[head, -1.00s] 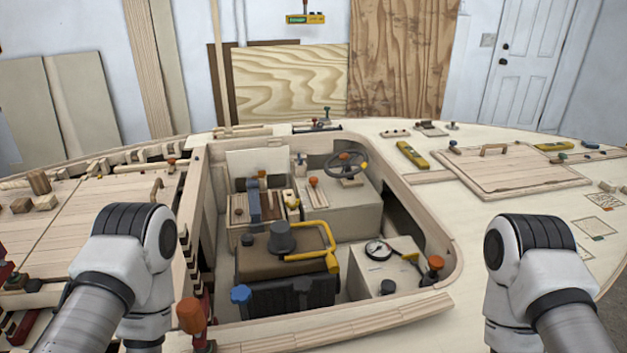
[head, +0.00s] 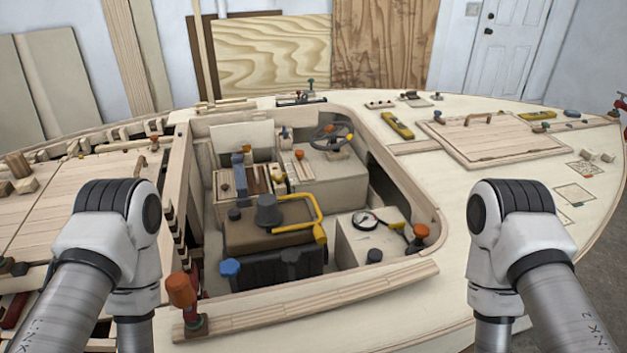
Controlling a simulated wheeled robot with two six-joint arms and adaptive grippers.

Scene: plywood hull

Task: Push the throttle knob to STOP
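A small orange-red knob (head: 299,154) stands on a pale slotted plate (head: 308,172) on top of the raised box in the cockpit well, left of the steering wheel (head: 331,137). It looks like the throttle knob, but no STOP label can be read at this size.
The cockpit well holds an engine block with a yellow pipe (head: 318,212) and a white box with a gauge (head: 365,221). The deck between my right arm and the well is clear.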

